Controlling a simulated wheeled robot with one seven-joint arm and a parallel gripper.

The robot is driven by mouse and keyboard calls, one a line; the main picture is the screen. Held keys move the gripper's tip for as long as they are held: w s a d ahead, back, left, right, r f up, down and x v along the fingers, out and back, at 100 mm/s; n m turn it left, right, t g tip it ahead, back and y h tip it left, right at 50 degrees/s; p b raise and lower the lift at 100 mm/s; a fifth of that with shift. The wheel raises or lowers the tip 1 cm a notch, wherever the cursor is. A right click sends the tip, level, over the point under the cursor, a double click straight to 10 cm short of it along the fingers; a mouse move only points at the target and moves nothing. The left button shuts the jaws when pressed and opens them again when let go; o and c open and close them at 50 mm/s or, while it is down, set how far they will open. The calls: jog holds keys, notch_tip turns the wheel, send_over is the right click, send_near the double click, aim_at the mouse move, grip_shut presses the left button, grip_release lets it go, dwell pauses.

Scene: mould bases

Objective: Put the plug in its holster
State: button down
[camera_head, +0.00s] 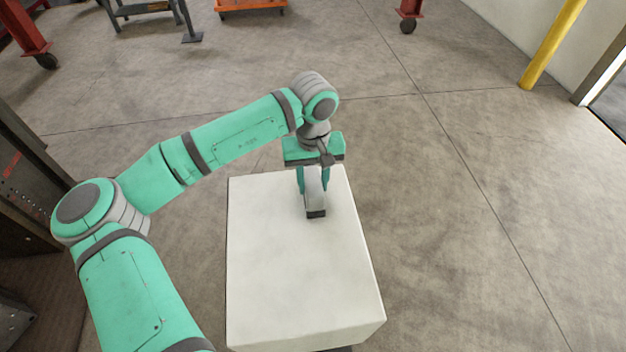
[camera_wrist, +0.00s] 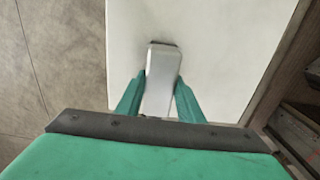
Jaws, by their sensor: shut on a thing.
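The plug (camera_head: 315,201) is a pale grey, long piece with a dark end, over the white block near its far edge. In the wrist view the plug (camera_wrist: 160,68) lies between my two green fingers, its dark end pointing away from the palm. My gripper (camera_head: 314,190) points down and is shut on the plug, with a finger on each side. I cannot tell whether the dark end touches the block top. I cannot make out a separate holster in either view.
The white block (camera_head: 290,270) has a bare top apart from the plug. Open concrete floor (camera_head: 480,230) lies to its right. A yellow post (camera_head: 551,45) stands at the far right, an orange cart (camera_head: 250,8) at the back. A dark cabinet (camera_head: 25,185) stands at the left.

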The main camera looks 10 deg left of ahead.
jog(key=shift+f, duration=0.25)
dwell(0.5)
jog(key=c, duration=1.1)
grip_release()
jog(key=shift+r, duration=0.1)
notch_tip(320, 180, up, 11)
jog(key=shift+f, duration=0.2)
